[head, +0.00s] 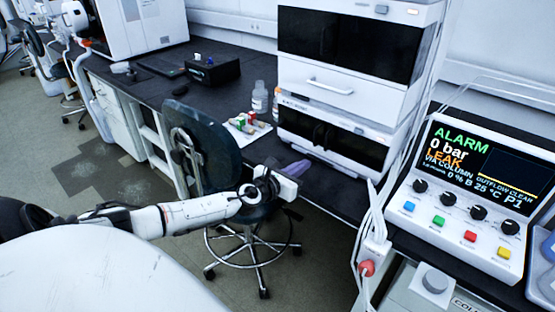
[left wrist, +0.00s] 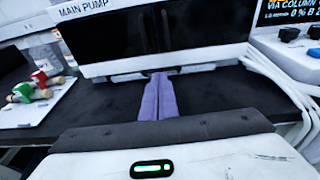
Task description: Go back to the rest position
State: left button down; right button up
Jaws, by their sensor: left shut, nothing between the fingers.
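My left gripper (head: 299,167) reaches in from the left, in front of the dark bench edge and below the white stacked chromatography unit. Its purple fingers lie together and hold nothing; they also show in the left wrist view (left wrist: 158,96), pointing toward the unit labelled MAIN PUMP (left wrist: 165,35). My right gripper is in neither view.
A dark chair (head: 203,142) stands beside my left arm. A control panel (head: 468,190) reading ALARM, 0 bar, LEAK stands at right, with white tubes (head: 371,215) hanging beside it. A white mat (head: 236,128) with small coloured fittings and a bottle (head: 260,98) are left of the stack.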

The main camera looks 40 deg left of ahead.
pick_arm(q)
jog(key=v, duration=0.8)
jog(key=shift+s+d, duration=0.2)
jog(key=shift+s, duration=0.2)
